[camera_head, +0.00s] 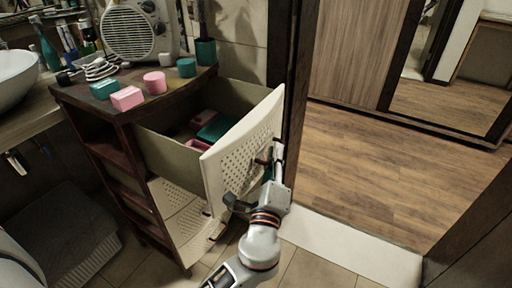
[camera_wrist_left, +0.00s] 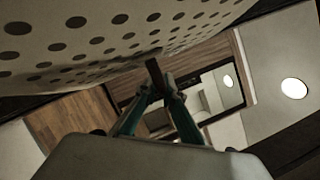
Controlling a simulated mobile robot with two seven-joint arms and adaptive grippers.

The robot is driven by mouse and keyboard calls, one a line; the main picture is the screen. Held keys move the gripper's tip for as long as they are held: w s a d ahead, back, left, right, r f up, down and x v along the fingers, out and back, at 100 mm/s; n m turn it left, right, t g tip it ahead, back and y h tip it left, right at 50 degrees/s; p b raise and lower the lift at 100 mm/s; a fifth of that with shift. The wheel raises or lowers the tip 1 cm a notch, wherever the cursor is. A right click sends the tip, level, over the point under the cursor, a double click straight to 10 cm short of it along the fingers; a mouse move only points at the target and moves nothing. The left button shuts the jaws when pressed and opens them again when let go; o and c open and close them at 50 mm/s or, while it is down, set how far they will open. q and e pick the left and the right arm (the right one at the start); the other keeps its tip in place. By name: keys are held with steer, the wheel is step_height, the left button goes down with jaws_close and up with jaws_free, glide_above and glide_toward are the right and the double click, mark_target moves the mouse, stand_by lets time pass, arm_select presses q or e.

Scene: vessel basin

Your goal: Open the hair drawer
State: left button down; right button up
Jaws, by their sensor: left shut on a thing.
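The hair drawer (camera_head: 245,142) is the upper drawer of the dark wooden cabinet (camera_head: 110,118). It is pulled well out, and its cream front has rows of small holes. Inside lie a teal item (camera_head: 214,128) and pink items (camera_head: 198,146). My left gripper (camera_head: 272,163) is at the drawer front, shut on its dark handle (camera_wrist_left: 156,76). In the left wrist view the perforated front (camera_wrist_left: 90,45) fills the top, and the teal fingers (camera_wrist_left: 155,100) close around the handle. My right gripper is not in view.
A fan heater (camera_head: 140,33), pink boxes (camera_head: 127,98) and teal boxes (camera_head: 104,88) stand on the cabinet top. A lower perforated front (camera_head: 180,220) is below the drawer. A door frame (camera_head: 290,80) stands close to the drawer's right. Wooden floor (camera_head: 390,165) beyond is clear.

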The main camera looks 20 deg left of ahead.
arm_select(q)
steer(key=d, duration=0.3)
steer(key=shift+s+d, duration=0.15)
steer(key=c, duration=2.2)
jaws_free()
steer(key=shift+o, duration=0.2)
steer(key=v, duration=1.2)
